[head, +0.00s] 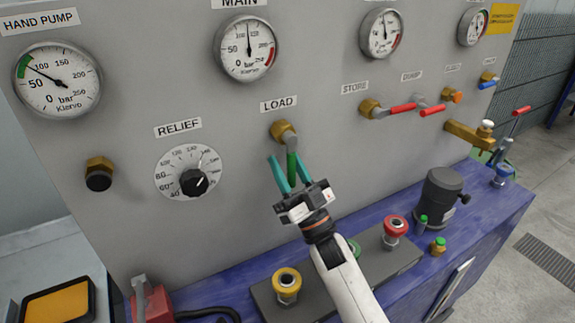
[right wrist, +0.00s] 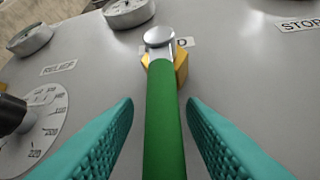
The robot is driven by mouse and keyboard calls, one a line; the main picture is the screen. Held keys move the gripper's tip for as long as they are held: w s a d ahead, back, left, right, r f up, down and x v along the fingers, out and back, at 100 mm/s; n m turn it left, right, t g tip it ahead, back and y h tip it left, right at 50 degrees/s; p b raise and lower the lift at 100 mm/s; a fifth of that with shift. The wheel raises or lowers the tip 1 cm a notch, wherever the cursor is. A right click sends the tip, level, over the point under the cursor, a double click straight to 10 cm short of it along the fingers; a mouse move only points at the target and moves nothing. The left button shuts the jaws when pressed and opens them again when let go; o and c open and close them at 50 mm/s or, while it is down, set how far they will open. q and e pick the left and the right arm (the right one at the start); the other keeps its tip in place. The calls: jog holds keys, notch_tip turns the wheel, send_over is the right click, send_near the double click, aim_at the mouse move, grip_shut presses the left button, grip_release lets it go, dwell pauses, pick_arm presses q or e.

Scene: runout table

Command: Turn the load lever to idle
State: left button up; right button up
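The load lever (head: 291,166) has a green handle on a brass and metal pivot (head: 283,130), just below the LOAD label (head: 279,105) on the grey panel. Its handle hangs downward from the pivot. My right gripper (head: 288,161) is at the lever, its teal fingers open on either side of the handle. In the right wrist view the green handle (right wrist: 164,120) runs between the two fingers, with a visible gap on both sides. The lower end of the handle is hidden by the gripper or out of frame. My left gripper is not in view.
The relief dial (head: 188,172) is left of the lever, the main gauge (head: 247,48) above. Red-handled store (head: 400,108) and dump (head: 432,111) levers are to the right. Below, a block with yellow (head: 286,282) and red (head: 394,229) knobs sits on the blue bench.

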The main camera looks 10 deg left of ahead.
aim_at(294, 180)
jog(key=b+v, duration=0.2)
jog(key=v, duration=0.5)
jog(key=shift+s+d+f, duration=0.15)
jog(key=shift+s+f, duration=0.05)
dwell(0.5)
